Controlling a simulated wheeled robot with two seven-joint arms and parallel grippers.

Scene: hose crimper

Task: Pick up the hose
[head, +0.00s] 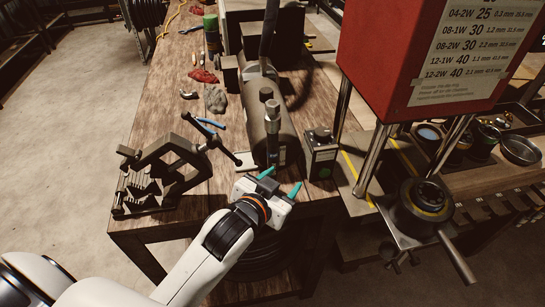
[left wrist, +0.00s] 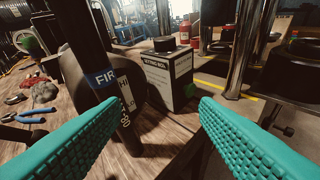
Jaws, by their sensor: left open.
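The hose (head: 272,132) is a black tube with a blue and white label near its lower end. It stands roughly upright on the wooden bench, near its front edge. In the left wrist view the hose (left wrist: 88,45) is large and close, left of centre, leaning slightly, with white lettering on its label. My left gripper (head: 281,181) is open, with teal ribbed fingers pointing toward the hose from the front. In the left wrist view the gripper (left wrist: 158,108) has nothing between its fingers. The hose stands beyond the left finger. My right gripper is not in view.
A black labelled box (head: 320,153) stands right of the hose, and a dark cylinder (head: 254,110) lies behind it. A black vise-like frame (head: 160,178) is at the left. The red press (head: 385,55) and its steel posts crowd the right.

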